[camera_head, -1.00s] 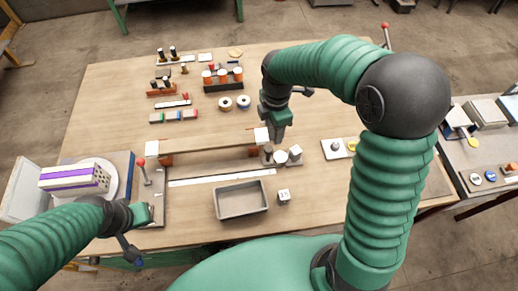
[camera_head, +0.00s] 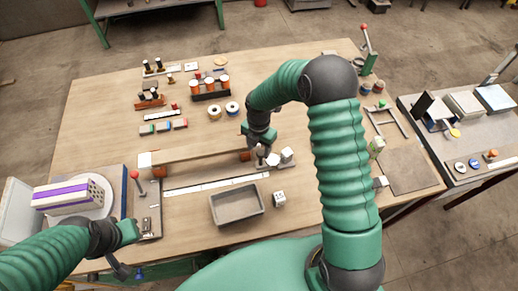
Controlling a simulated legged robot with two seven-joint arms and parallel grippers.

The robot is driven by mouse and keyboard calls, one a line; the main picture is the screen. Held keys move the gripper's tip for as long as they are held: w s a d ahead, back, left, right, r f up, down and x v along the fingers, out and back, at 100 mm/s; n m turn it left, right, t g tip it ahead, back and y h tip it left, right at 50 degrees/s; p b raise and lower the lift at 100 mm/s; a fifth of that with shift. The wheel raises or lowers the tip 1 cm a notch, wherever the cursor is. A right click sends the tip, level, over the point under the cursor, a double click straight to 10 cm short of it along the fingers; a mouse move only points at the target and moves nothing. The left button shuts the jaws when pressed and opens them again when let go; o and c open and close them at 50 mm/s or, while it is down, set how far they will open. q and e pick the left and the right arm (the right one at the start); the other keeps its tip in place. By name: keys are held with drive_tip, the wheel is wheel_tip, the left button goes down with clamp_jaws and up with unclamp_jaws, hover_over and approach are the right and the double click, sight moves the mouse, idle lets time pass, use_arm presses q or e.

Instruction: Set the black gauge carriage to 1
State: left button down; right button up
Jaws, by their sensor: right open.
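My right gripper (camera_head: 263,149) hangs over the right end of the long wooden bar (camera_head: 200,153), jaws open. It is right above a small grey plate (camera_head: 281,165) with white blocks (camera_head: 287,154) and a dark knob-like piece, partly hidden by the jaws. I cannot tell whether the jaws touch anything. A long white scale-like strip (camera_head: 215,186) lies in front of the bar. I cannot clearly make out which small dark part is the black gauge carriage. My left gripper (camera_head: 124,262) is low at the left front, beside the lever plate; its jaws are unclear.
A grey bin (camera_head: 237,206) and a white die-like cube (camera_head: 279,198) are in front of the strip. A red-knobbed lever (camera_head: 136,177) and purple-striped hollow brick (camera_head: 68,196) stand left. Jars (camera_head: 209,87) and spools (camera_head: 215,112) stand behind.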

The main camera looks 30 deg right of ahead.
drive_tip(key=shift+d+f, duration=0.1)
drive_tip(key=shift+f, duration=0.6)
drive_tip(key=shift+d+f, duration=0.2)
drive_tip(key=shift+d, duration=0.35)
drive_tip(key=shift+c, duration=0.3)
drive_tip(key=c, duration=0.5)
drive_tip(key=shift+a, duration=0.4)
clamp_jaws()
drive_tip(key=shift+d, duration=0.25)
drive_tip(key=shift+s, duration=0.1)
